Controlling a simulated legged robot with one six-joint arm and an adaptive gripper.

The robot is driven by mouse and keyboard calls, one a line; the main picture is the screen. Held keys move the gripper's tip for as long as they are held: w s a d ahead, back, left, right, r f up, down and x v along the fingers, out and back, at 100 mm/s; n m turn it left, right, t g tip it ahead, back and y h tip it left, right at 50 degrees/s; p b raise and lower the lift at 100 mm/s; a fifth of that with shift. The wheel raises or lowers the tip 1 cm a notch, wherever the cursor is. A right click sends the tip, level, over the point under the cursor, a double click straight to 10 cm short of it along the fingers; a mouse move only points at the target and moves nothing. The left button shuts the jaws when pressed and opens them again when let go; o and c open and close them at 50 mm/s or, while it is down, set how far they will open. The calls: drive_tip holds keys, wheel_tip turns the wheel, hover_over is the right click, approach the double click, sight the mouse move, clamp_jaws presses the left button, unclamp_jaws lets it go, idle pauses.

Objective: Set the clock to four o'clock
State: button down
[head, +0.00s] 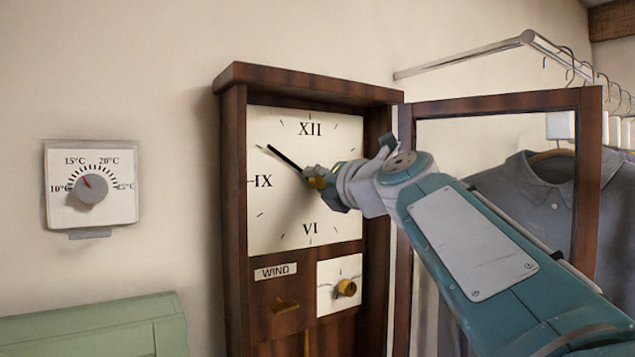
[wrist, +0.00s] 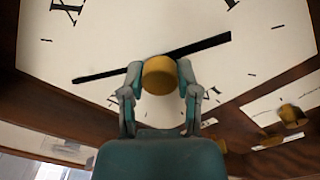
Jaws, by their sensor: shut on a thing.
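The clock has a dark wooden case (head: 235,200) and a cream face (head: 275,215) with XII, IX and VI showing. One black hand (head: 284,157) points up and left, near the ten mark; my gripper hides the other in the head view. In the wrist view a broad black hand (wrist: 205,47) points right and slightly up, and a thinner one (wrist: 100,74) points left and slightly down. My gripper (head: 320,182) is at the middle of the face. Its fingers are shut on the round brass centre knob (wrist: 159,76), one on each side.
A glazed wooden door (head: 588,180) stands open to the right, behind my arm. Below the face are a WIND label (head: 275,271) and a small dial with a brass knob (head: 346,288). A thermostat (head: 92,190) is on the left wall, above a green cabinet (head: 90,325). Clothes (head: 535,185) hang at right.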

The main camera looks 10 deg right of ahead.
drive_tip(key=shift+w+f, duration=0.1)
drive_tip(key=shift+f, duration=0.2)
drive_tip(key=shift+c, duration=1.7)
unclamp_jaws()
drive_tip(key=shift+r, duration=0.15)
drive_tip(key=shift+s, duration=0.2)
drive_tip(key=v, duration=1.1)
drive_tip(key=shift+s, duration=0.25)
